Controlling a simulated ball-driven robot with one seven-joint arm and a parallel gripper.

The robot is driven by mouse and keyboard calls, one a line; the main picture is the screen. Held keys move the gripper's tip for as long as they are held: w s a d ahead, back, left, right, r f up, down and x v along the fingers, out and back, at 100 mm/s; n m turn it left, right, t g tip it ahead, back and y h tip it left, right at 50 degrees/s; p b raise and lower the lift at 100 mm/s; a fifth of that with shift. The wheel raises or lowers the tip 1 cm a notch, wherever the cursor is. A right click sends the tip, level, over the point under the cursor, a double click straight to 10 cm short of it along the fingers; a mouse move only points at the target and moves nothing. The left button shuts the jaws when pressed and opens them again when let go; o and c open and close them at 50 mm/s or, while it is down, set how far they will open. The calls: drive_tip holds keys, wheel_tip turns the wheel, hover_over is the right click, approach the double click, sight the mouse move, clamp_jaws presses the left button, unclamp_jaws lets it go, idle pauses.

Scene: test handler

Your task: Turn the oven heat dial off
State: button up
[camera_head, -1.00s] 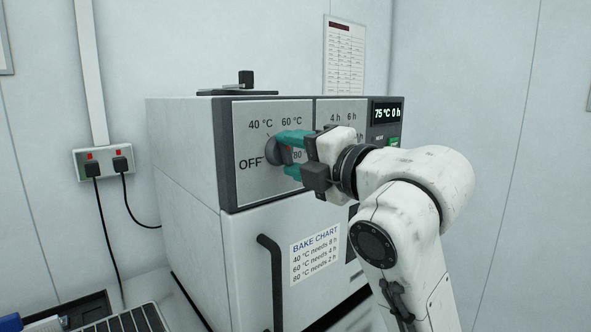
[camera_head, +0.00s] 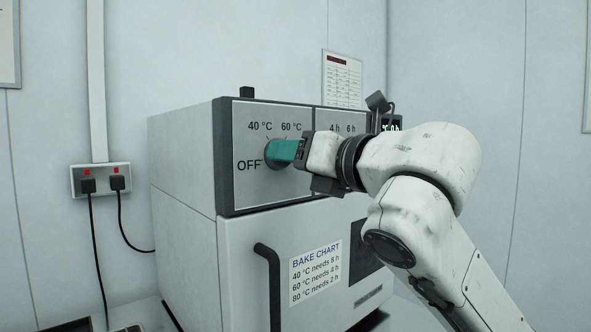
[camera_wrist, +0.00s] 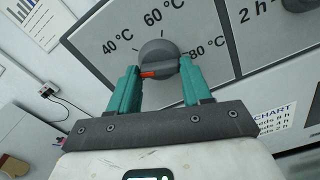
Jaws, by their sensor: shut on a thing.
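The oven heat dial (camera_wrist: 158,52) is a round grey knob with a raised grip bar, ringed by OFF, 40, 60 and 80 °C labels. In the head view the dial (camera_head: 270,154) is mostly behind my teal fingers. My gripper (camera_wrist: 157,80) is shut on the dial, one finger on each side of its grip bar; it also shows in the head view (camera_head: 283,152). A red mark on the bar lies at its left end, by the left finger in the wrist view. OFF is readable in the head view but not in the wrist view.
A bake chart (camera_head: 315,272) is on the door. Two plugged cables (camera_head: 100,180) hang at the left wall.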

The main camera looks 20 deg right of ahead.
drive_tip(key=shift+w+f+n+b, duration=0.15)
drive_tip(key=shift+n+b, duration=0.7)
drive_tip(key=shift+n, duration=2.65)
drive_tip(key=o, duration=1.1)
drive_tip(key=shift+c, duration=0.2)
drive_tip(key=v, duration=1.1)
